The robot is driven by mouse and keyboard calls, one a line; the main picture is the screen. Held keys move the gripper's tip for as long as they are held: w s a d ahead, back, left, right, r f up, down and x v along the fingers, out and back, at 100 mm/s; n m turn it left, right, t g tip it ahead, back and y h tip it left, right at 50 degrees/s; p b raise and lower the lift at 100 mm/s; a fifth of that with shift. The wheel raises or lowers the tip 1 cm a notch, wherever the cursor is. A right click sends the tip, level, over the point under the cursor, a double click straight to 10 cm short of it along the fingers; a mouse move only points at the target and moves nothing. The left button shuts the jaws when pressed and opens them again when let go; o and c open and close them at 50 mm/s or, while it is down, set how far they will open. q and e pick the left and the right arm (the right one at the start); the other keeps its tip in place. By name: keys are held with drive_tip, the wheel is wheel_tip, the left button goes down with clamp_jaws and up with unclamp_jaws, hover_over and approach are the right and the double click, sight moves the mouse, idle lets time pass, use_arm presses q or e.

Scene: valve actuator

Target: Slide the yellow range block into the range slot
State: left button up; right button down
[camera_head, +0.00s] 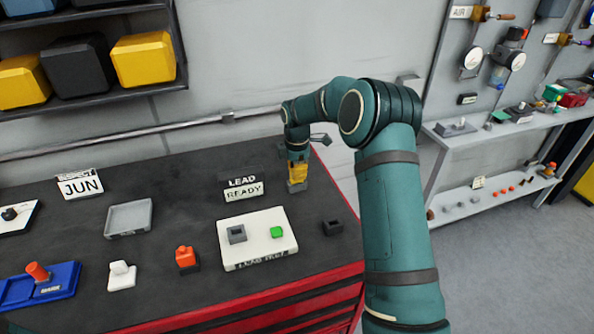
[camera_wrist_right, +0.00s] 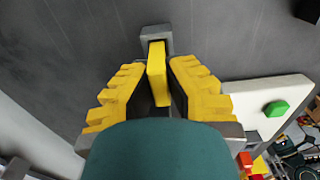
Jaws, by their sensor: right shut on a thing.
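The yellow range block (camera_wrist_right: 157,65) stands between the fingers of my right gripper (camera_wrist_right: 157,80) in the right wrist view. The gripper is shut on it. A grey piece (camera_wrist_right: 154,34) shows at the block's far end; I cannot tell whether the block sits in it or only touches it. In the head view the right gripper (camera_head: 297,170) points down at the back right of the dark bench, with the grey piece (camera_head: 297,187) under it. I cannot tell which opening is the range slot. My left gripper is not in view.
A white plate (camera_head: 258,254) with a grey socket (camera_head: 236,234) and green button (camera_head: 277,232) lies in front of the gripper. A LEAD READY sign (camera_head: 243,189) stands to its left, and a small dark holder (camera_head: 333,227) lies near the bench's right edge.

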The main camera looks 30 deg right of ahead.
drive_tip(key=shift+f+b, duration=0.5)
drive_tip(key=shift+f, duration=0.45)
drive_tip(key=c, duration=1.1)
unclamp_jaws()
drive_tip(key=shift+o, duration=0.2)
wheel_tip(320, 180, up, 12)
drive_tip(key=shift+f, duration=0.1)
